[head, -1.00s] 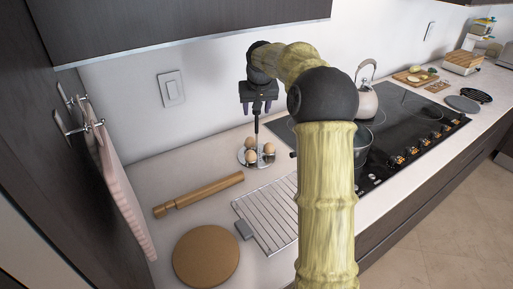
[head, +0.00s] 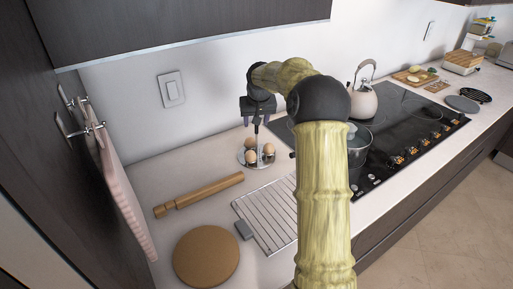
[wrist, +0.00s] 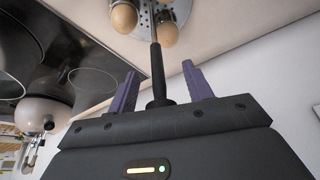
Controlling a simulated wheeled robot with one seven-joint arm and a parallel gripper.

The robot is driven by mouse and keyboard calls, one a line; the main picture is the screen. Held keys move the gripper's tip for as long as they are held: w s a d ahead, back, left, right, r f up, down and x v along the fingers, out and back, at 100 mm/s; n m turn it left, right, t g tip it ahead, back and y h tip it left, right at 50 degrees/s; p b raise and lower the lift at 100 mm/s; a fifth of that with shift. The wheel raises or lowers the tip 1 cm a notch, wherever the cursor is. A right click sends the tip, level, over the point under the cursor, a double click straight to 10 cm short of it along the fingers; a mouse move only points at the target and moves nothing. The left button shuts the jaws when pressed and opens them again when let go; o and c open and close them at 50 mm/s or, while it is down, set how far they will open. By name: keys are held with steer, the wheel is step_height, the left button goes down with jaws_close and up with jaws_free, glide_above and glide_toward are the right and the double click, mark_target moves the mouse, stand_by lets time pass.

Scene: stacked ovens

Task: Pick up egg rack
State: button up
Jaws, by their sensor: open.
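The egg rack (head: 267,160) stands on the counter left of the cooktop in the head view. It is a round metal tray with several brown eggs and an upright dark central handle. In the wrist view the egg rack (wrist: 178,12) is at the top, partly cut off, with its dark handle reaching down between the fingers. My gripper (head: 257,121) is above the rack at the top of the handle. In the wrist view my gripper (wrist: 160,88) is open, with its purple fingers on either side of the handle and apart from it.
A wooden rolling pin (head: 199,194), a round board (head: 206,256) and a wire rack (head: 268,213) lie on the counter nearby. A pot (head: 359,146) and a kettle (head: 363,100) stand on the cooktop (head: 405,125) to the right. The wall is close behind the rack.

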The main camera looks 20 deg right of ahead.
steer(key=shift+c, duration=0.4)
jaws_close()
steer(key=shift+r, duration=0.15)
steer(key=shift+r, duration=1.75)
steer(key=shift+s+f, duration=0.15)
steer(key=shift+s, duration=0.15)
steer(key=s+a+b, duration=0.1)
steer(key=s+b, duration=0.1)
steer(key=s, duration=0.6)
steer(key=s+a+b, duration=0.2)
steer(key=s, duration=0.7)
steer(key=shift+a, duration=0.25)
